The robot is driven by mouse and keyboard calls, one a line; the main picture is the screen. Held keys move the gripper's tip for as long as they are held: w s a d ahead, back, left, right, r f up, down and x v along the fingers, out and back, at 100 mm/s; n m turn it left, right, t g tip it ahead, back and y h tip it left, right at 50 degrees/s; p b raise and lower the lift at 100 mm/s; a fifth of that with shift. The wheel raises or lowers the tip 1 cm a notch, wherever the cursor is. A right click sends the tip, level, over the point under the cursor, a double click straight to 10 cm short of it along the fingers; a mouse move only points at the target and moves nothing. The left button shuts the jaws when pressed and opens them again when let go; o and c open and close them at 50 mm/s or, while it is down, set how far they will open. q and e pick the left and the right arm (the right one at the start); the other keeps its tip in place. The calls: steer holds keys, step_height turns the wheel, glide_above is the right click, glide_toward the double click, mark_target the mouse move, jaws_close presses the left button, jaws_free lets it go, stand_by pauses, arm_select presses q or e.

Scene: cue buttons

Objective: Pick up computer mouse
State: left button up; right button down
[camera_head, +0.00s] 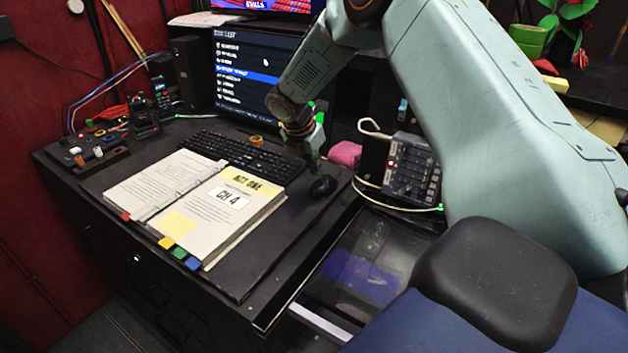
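The computer mouse (322,187) is a small black shape on the dark desk, right of the open binder and close to the desk's right edge. My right arm comes down from the upper right, and my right gripper (316,167) is directly over the mouse, with its fingertips at or just above it. The fingers are small and dark here, so I cannot tell whether they are apart or closed, or whether they touch the mouse. My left gripper is not in view.
The desk (262,292) holds an open binder (185,200), a black keyboard (245,154) and a monitor (245,75). A control box (411,168) with a pale cable and a pink object (345,154) are to the right.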

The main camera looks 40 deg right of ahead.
mark_target(314, 187)
step_height(314, 187, up, 4)
steer(key=shift+r, duration=0.1)
steer(key=c, duration=2.1)
jaws_free()
steer(key=o, duration=0.5)
steer(key=shift+s+r, duration=0.1)
steer(key=o, duration=0.5)
steer(key=shift+c, duration=0.2)
steer(key=o, duration=0.6)
steer(key=shift+o, duration=0.6)
